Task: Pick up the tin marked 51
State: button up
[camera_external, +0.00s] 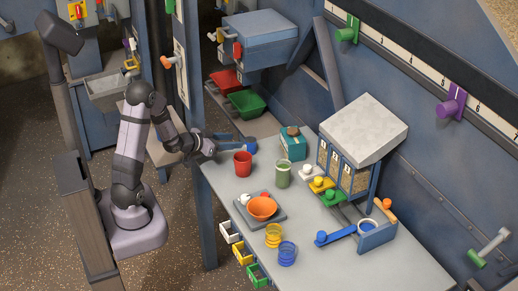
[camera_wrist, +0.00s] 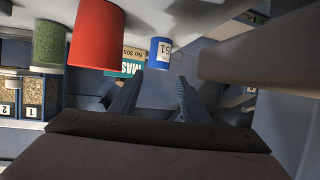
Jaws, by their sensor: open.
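The tin marked 51 (camera_wrist: 159,55) is a small blue cylinder with a white label reading 51, seen upside down in the wrist view. It lies just beyond my fingertips, roughly between them. In the external view the blue tin (camera_external: 251,147) is at the table's far left edge, right at the end of my gripper (camera_external: 236,142). My gripper's two fingers also show in the wrist view (camera_wrist: 159,78), spread apart and with nothing between them. I cannot tell whether a finger touches the tin.
A red cup (camera_external: 242,163) stands close in front of the tin, and a green cylinder (camera_external: 282,174) is to its right. A teal box (camera_external: 293,143) is behind. An orange bowl (camera_external: 262,208) sits on a scale. A blue post (camera_external: 190,60) rises near my arm.

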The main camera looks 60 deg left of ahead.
aim_at(246, 142)
jog(key=shift+p+x, duration=0.4)
jog(key=shift+x, duration=3.1)
jog(key=shift+d+f, duration=0.15)
jog(key=shift+d, duration=0.05)
jog(key=c, duration=0.8)
